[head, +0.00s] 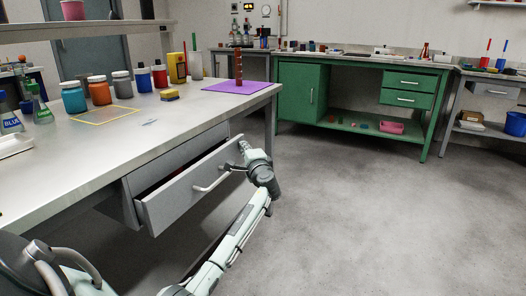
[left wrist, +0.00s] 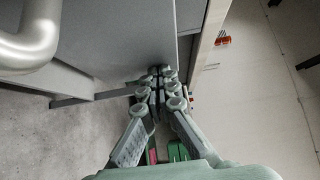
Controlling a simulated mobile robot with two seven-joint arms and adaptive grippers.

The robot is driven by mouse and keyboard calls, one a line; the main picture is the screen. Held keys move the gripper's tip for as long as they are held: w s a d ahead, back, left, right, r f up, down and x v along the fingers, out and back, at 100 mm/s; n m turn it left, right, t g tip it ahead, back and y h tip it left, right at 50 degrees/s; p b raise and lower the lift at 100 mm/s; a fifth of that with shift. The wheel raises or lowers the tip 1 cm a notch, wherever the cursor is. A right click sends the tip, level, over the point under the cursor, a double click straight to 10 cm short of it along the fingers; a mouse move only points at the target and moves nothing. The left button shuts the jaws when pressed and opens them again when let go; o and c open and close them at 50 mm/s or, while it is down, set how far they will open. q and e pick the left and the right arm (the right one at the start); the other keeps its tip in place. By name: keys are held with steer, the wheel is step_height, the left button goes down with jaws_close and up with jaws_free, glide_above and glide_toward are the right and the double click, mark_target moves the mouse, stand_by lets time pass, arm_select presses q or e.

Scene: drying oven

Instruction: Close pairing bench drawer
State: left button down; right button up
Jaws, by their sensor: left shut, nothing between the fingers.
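The grey bench drawer (head: 190,190) under the left workbench is pulled partly out. A dark gap with a bit of red shows behind its front panel. Its curved metal handle (head: 212,182) is on the front, and the handle also shows large at the upper left of the left wrist view (left wrist: 30,45). My left gripper (head: 243,147) is at the right end of the drawer front, apart from the handle. In the left wrist view its fingers (left wrist: 160,76) are shut and empty, close to the grey front panel (left wrist: 120,35). Whether they touch it I cannot tell. My right gripper is not in view.
The workbench top (head: 130,125) holds several jars, flasks, a yellow-outlined area and a purple mat (head: 225,87) with a brown stack. A green bench (head: 345,95) stands behind. The grey floor (head: 390,220) to the right is clear.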

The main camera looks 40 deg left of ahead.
mark_target(234, 148)
arm_select(q)
steer(key=a, duration=0.2)
steer(key=s+a, duration=0.1)
steer(key=a, duration=0.1)
steer(key=shift+a, duration=0.15)
steer(key=shift+s+a+r, duration=0.1)
steer(key=shift+a, duration=0.05)
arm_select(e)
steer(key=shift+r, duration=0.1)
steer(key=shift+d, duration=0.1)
